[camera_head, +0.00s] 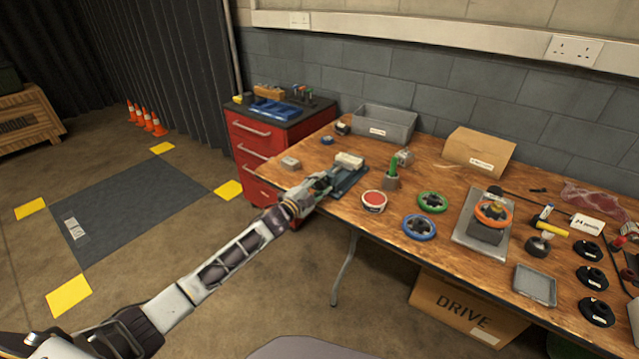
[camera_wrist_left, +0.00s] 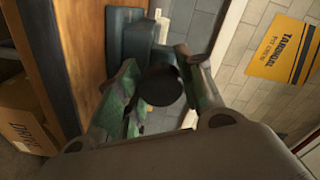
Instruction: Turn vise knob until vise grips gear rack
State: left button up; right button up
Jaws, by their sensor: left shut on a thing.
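The blue-grey vise (camera_head: 352,178) sits at the left end of the wooden workbench. A pale block (camera_head: 349,160) shows at its top; I cannot tell whether this is the gear rack. My left gripper (camera_head: 318,187) reaches the vise's near end from the left. In the left wrist view, the dark round vise knob (camera_wrist_left: 160,87) lies between the greenish fingertips of my left gripper (camera_wrist_left: 159,92), which is shut on it. The vise body (camera_wrist_left: 125,38) and a pale strip (camera_wrist_left: 163,24) show beyond the knob. Whether the jaws touch the rack is hidden. My right gripper is out of view.
A small grey block (camera_head: 290,163) lies left of the vise, and a red-topped round tin (camera_head: 373,201) lies to its right. A grey bin (camera_head: 384,124) stands behind. Handwheels and other parts crowd the right side. A red drawer cabinet (camera_head: 262,140) stands beside the bench.

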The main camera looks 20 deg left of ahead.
pick_arm(q)
jog(key=shift+m, duration=0.9)
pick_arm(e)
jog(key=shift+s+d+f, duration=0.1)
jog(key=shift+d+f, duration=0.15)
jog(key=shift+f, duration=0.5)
pick_arm(q)
jog(key=o, duration=1)
jog(key=shift+n, duration=0.3)
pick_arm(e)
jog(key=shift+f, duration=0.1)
